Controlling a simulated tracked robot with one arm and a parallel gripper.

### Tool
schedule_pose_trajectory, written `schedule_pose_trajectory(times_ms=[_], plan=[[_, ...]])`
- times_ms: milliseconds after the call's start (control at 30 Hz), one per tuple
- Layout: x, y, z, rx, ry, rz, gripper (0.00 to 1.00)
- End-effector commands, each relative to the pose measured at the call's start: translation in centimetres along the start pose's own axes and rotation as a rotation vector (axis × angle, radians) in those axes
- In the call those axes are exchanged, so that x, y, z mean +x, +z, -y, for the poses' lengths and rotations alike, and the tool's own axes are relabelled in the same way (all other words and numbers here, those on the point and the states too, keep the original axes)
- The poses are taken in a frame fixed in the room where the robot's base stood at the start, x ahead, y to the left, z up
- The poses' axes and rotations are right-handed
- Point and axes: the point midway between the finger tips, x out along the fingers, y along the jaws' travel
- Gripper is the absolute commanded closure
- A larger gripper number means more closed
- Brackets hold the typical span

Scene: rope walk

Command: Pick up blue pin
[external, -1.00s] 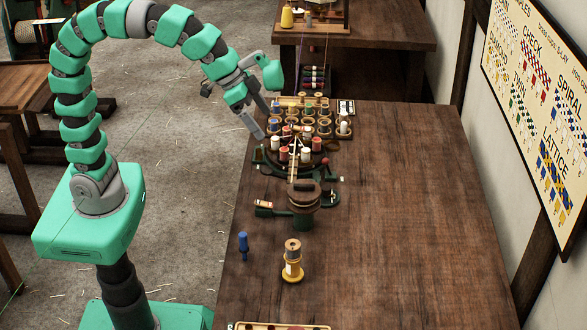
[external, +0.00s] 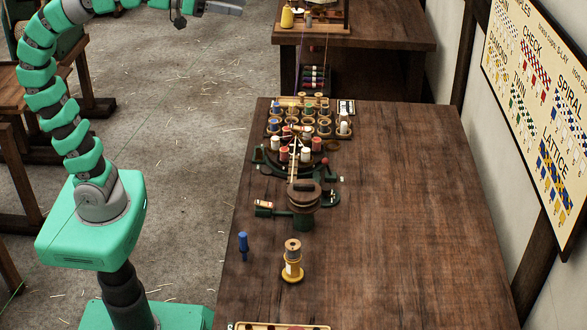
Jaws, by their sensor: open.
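A small blue pin (external: 243,246) stands upright on the wooden table near its left edge, in the lower middle of the external view. Nothing touches it. My gripper (external: 232,6) is at the top edge of the picture, partly cut off by the frame. Its grey jaws are open, with no object seen in them. It is far from the blue pin, up and away from the table.
A wooden spool with a yellow base (external: 292,262) stands right of the pin. Behind is a dark green braiding device (external: 304,222) with several red and white bobbins. A bobbin tray (external: 350,130) lies further back. The table's right half is clear.

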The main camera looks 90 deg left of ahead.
Motion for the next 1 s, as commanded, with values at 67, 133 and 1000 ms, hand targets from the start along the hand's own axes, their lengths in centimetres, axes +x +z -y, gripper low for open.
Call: schedule_pose_trajectory(times_ms=[67, 133, 1000], plan=[[0.0, 0.0, 0.0, 0.000, 0.000, 0.000, 0.52], [0.1, 0.1, 0.1, 0.001, -0.002, 0.000, 0.52], [18.1, 25.8, 8.3, 0.752, 0.098, -0.182, 0.52]])
